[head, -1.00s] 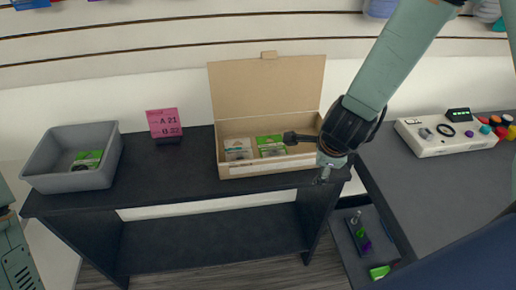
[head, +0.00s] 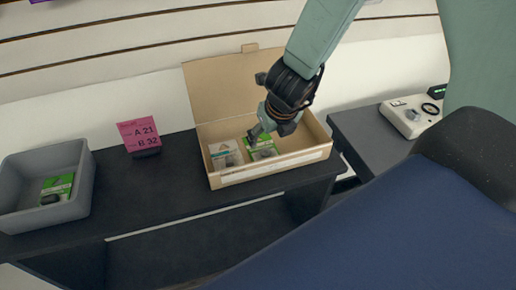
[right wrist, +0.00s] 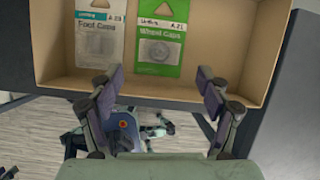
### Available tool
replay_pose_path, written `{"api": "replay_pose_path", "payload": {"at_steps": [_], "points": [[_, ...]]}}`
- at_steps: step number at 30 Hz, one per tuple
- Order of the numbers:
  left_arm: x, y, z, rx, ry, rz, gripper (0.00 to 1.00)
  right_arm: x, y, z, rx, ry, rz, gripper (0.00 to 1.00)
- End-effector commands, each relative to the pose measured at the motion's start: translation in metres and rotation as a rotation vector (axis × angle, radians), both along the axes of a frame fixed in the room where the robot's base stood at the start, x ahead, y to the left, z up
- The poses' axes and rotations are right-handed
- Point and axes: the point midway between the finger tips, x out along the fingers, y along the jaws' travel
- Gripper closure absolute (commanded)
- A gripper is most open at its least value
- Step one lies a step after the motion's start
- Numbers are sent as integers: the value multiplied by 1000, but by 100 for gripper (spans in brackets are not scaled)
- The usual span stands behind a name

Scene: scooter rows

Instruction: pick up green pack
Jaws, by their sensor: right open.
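A green pack labelled Wheel Caps (right wrist: 157,42) lies in the open cardboard box; it also shows in the head view (head: 265,150). A white pack labelled Foot Caps (right wrist: 100,40) lies beside it on the left, also seen in the head view (head: 226,154). My right gripper (right wrist: 160,76) is open and empty, its fingers apart near the box's front edge. In the head view the right gripper (head: 257,133) is over the box by the green pack and partly covers it. Another green pack (head: 57,187) lies in the grey bin. My left gripper is out of view.
The cardboard box (head: 283,168) stands on a dark table (head: 155,195) with its lid raised at the back. The grey bin (head: 82,205) is at the left. A pink sign (head: 139,133) stands between them. A control box (head: 408,118) sits on the right table.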

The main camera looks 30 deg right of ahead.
Motion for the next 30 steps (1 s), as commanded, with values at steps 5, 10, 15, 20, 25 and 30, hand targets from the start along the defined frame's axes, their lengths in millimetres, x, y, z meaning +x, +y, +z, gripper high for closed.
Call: {"api": "replay_pose_path", "payload": {"at_steps": [5,10,15,20,25,30], "points": [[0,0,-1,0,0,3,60,-3,1,-1,41,-5,-82,23],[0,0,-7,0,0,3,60,3,1,-14,46,-4,-96,23],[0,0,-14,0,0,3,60,13,1,-30,44,-6,-92,23],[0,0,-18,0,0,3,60,26,-2,-50,44,-5,-90,23],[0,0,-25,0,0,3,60,36,-3,-68,46,-5,-89,23],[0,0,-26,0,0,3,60,38,-3,-71,47,-6,-90,23]]}}
